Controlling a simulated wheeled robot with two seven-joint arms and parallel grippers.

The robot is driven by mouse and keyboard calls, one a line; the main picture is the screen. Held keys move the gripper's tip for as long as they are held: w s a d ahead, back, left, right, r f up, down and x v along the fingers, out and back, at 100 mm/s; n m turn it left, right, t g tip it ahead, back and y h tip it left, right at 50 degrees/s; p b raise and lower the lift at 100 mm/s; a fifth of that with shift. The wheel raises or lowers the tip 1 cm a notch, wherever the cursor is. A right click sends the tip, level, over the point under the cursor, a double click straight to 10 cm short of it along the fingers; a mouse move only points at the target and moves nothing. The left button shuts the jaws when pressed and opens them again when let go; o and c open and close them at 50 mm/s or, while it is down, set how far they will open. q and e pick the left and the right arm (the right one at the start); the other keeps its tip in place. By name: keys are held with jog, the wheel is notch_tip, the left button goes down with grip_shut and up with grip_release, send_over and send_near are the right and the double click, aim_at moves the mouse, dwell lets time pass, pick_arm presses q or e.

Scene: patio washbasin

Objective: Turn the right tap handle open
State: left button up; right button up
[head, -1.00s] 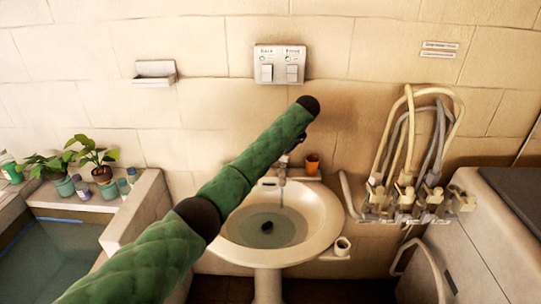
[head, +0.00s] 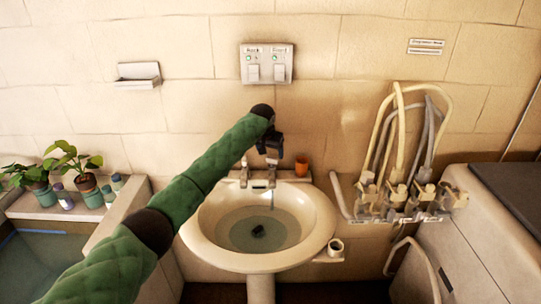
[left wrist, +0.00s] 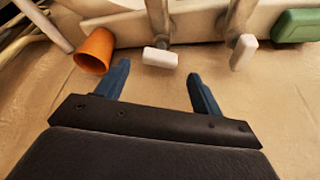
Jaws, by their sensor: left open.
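The white washbasin (head: 318,225) stands against the wall. The right tap handle (head: 272,163) is at its back edge, close below my left gripper (head: 271,152). In the left wrist view the right tap handle (left wrist: 160,57) is a white lever beyond the fingertips, between their lines and apart from them. My left gripper (left wrist: 158,82) is open, its two blue fingers empty. The left tap handle (left wrist: 243,52) is a second white lever farther right there; the left tap (head: 243,172) also shows in the head view. A thin bluish streak hangs below the right tap. My right gripper is out of view.
An orange cup (head: 301,166) stands on the ledge right of the taps, near the left finger in the wrist view (left wrist: 95,50). A green block (left wrist: 297,25) lies at the wrist view's right. A hose rack (head: 405,200) is right of the basin; potted plants (head: 75,165) are left.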

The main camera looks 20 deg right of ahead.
aim_at(272, 158)
pick_arm(q)
jog(key=shift+p+x, duration=0.4)
jog(key=shift+x, duration=1.4)
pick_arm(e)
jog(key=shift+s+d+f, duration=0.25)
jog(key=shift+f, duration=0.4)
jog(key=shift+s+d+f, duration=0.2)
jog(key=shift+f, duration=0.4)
pick_arm(q)
jog(key=shift+c, duration=0.2)
